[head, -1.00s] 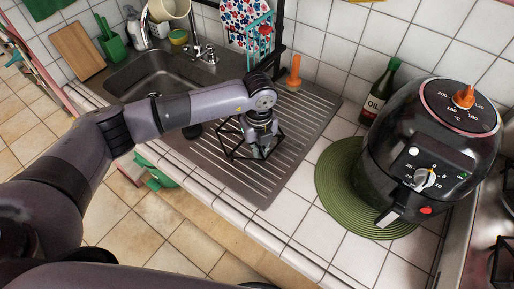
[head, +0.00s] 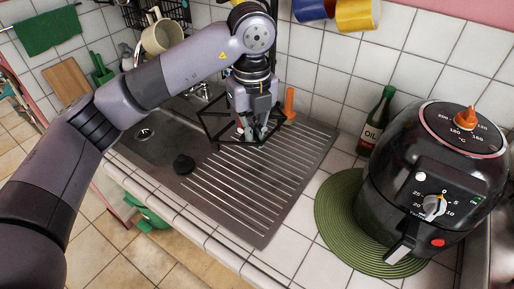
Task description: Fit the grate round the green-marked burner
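The grate (head: 212,128) is a black, open wire-like frame with angled bars, seen in the head view over the back of the ribbed drainboard. My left gripper (head: 251,131) points down in the middle of the grate, with its fingers closed on one of its bars. The grate appears to hang clear of the drainboard, though the exact gap is hard to judge. The fingertips are partly hidden among the bars. The green-marked burner is not in view. My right gripper is not in view.
A steel sink drainboard (head: 262,205) holds a black plug (head: 184,164). An orange upright object (head: 290,104) stands behind it. To the right, a black air fryer (head: 400,205) stands on a green round mat (head: 333,232), with an oil bottle (head: 376,122) behind. Pale tiled counter lies between.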

